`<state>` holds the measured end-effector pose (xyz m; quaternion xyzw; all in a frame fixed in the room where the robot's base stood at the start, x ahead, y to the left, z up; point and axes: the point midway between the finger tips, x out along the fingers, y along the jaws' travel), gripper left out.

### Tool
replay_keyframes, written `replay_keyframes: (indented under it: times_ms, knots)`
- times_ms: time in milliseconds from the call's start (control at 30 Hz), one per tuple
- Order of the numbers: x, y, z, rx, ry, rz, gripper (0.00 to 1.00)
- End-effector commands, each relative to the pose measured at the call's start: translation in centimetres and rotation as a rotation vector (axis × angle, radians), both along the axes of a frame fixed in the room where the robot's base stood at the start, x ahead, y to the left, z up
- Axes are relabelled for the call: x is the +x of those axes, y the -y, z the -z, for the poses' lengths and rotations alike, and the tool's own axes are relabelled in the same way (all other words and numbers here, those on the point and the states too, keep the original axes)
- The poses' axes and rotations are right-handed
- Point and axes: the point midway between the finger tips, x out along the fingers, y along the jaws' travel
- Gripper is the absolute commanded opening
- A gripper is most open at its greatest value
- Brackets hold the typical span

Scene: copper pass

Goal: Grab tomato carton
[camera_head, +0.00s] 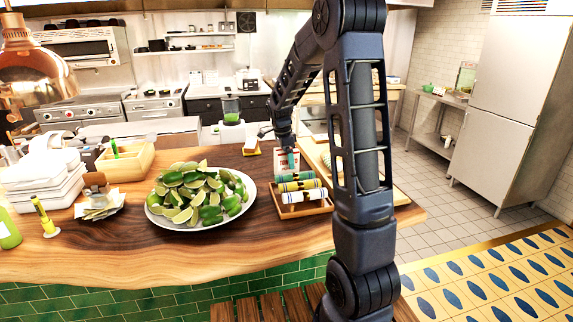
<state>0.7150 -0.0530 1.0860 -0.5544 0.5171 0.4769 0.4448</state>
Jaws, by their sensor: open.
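A small white and red carton (280,166), which looks like the tomato carton, stands on the wooden counter behind the tray of rolls. My gripper (288,158) hangs down from my arm right at the carton, overlapping it in the picture. It is open. The carton is small here and partly covered by the gripper, so I cannot tell whether the fingers touch it or stand around it.
A wooden tray (306,211) of striped rolls lies in front of the carton. A white platter (190,228) heaped with limes is to the left. A blender (231,112) stands behind. The counter's front edge (150,268) is bare.

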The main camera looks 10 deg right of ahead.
Motion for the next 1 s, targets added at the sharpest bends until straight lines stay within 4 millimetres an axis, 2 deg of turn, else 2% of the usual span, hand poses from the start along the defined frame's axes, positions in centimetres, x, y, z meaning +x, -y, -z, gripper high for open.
replay_keyframes:
  times_ms: [567,900,1000]
  knots:
    - [-0.01,0.00,0.35,0.000,0.000,0.000,0.78]
    - [0.00,-0.01,0.36,0.000,0.000,0.000,0.11]
    - [0.03,-0.01,0.29,0.000,0.001,0.000,0.09]
